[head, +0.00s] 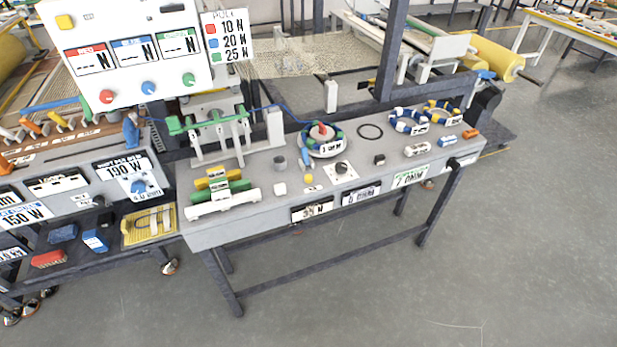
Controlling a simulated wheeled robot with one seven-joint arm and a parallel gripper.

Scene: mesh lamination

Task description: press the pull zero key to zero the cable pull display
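The white pull panel (125,50) stands at the upper left. It has red, blue and green displays, each showing dashes and an N: the red display (93,58), the blue display (135,48) and the green display (180,41). A red knob (106,97), a blue knob (149,88) and a green knob (188,79) sit below them. Neither has a legible label, so I cannot tell which is the pull zero key. My gripper is not in view.
The grey bench (235,232) carries a round stand (322,147) with a coil, a black ring (370,131), coils and small blocks. A PULL card (228,36) lists 10, 20 and 25 N. The floor (480,250) at the front right is clear.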

